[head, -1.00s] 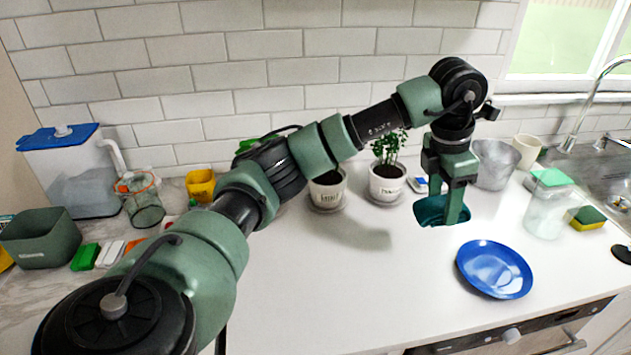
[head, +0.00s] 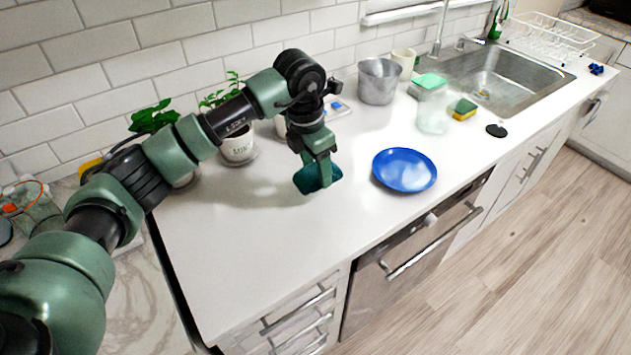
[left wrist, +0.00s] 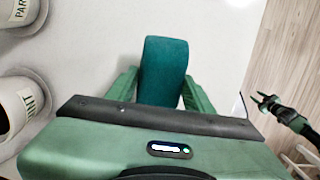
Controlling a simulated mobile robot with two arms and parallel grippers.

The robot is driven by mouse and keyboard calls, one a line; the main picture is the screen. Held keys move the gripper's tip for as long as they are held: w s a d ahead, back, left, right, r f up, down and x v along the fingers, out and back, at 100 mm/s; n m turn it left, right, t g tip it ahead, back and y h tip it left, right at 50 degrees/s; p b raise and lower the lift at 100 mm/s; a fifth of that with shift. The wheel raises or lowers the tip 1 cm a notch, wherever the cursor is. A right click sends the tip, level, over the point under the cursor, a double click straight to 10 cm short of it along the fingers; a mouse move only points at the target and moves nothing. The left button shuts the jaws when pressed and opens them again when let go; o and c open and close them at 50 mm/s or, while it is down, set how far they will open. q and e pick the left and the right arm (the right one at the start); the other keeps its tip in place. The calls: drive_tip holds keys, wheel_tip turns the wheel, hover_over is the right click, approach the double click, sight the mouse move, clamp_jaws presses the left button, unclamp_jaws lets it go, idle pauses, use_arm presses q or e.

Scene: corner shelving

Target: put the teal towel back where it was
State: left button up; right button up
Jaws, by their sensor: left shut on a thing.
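The teal towel (head: 308,180) is a small folded piece held low over the white counter, left of the blue plate (head: 404,170). My left gripper (head: 320,182) points down and is shut on it. In the left wrist view the towel (left wrist: 163,70) stands out between the two green fingers. I cannot tell whether its lower edge touches the counter. My right gripper (left wrist: 270,103) shows small at the right edge of the left wrist view, clear of the towel; its jaw state is unclear.
Potted plants (head: 238,148) stand behind and left of my left gripper. The counter (head: 240,235) in front is bare.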

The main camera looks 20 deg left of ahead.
sight(316, 198)
use_arm(q)
drive_tip(key=shift+f, duration=1.1)
wheel_tip(316, 198, down, 3)
drive_tip(key=shift+f+p, duration=0.2)
drive_tip(key=shift+p, duration=0.35)
drive_tip(key=shift+f, duration=0.1)
use_arm(e)
drive_tip(key=shift+s+a+r, duration=0.15)
drive_tip(key=shift+a+r, duration=0.2)
drive_tip(key=shift+r, duration=0.25)
drive_tip(key=shift+d, duration=0.1)
use_arm(q)
drive_tip(key=shift+f, duration=0.15)
drive_tip(key=o, duration=1.2)
use_arm(e)
drive_tip(key=shift+d+f, duration=0.15)
